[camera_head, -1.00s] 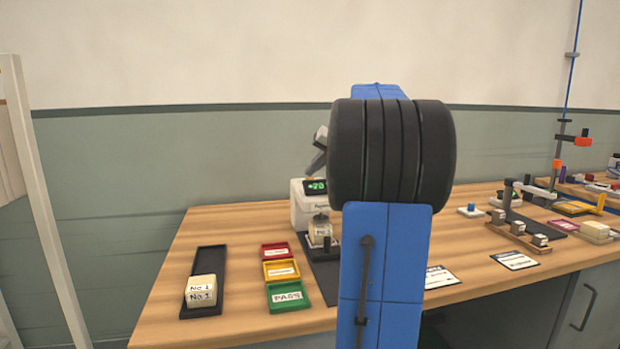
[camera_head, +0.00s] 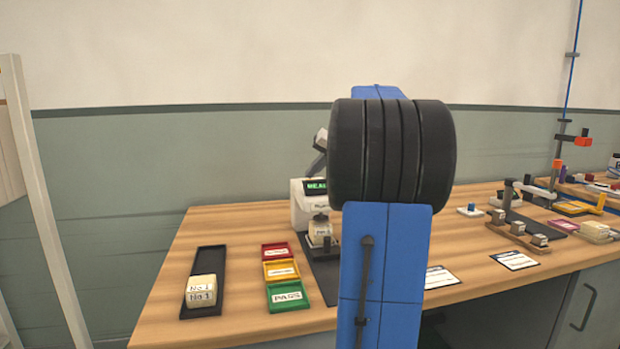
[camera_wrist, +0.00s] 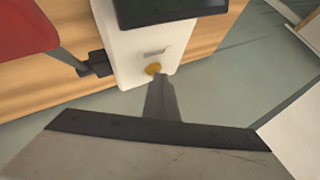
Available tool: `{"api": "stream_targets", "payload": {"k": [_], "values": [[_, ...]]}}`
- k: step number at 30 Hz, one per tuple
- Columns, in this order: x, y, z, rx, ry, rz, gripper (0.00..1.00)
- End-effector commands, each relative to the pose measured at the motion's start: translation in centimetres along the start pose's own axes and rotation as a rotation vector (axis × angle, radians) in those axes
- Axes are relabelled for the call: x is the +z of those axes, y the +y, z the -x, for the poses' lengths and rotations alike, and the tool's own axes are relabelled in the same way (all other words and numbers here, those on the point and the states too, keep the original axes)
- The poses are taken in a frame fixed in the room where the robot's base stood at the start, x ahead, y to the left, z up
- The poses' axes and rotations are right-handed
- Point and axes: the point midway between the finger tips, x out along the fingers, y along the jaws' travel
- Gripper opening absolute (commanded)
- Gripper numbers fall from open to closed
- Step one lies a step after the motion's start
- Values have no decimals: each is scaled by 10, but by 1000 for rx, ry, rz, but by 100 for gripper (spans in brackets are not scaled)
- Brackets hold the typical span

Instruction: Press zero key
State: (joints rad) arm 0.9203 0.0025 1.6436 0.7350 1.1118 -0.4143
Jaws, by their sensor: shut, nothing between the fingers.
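The white measuring device (camera_head: 298,212) stands on the bench, partly hidden behind my arm in the head view. Its dark display (camera_head: 315,185) shows green lettering, cut off by my arm. In the wrist view, a round yellow key (camera_wrist: 153,69) sits on the white housing (camera_wrist: 140,48), below a small label. My gripper (camera_wrist: 158,80) is shut and empty, its narrow tip right at the lower edge of the key. I cannot tell whether it touches. In the head view my gripper (camera_head: 320,142) is above the display. A block (camera_head: 320,232) marked No 1 sits at the device.
Red (camera_head: 276,251), yellow (camera_head: 281,270) and green (camera_head: 289,296) trays lie left of the device. A black tray (camera_head: 210,262) holds pale No 1 blocks (camera_head: 201,290). Cards, fixtures and small parts occupy the bench's right side.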

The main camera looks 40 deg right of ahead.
Motion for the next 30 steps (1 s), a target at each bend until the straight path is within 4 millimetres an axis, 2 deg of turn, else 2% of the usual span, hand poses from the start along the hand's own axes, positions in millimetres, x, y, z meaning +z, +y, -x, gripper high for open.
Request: {"api": "stream_targets", "payload": {"k": [19,30], "values": [[-12,-12,16,0,0,0,0],[-13,-13,18,0,0,0,0]]}}
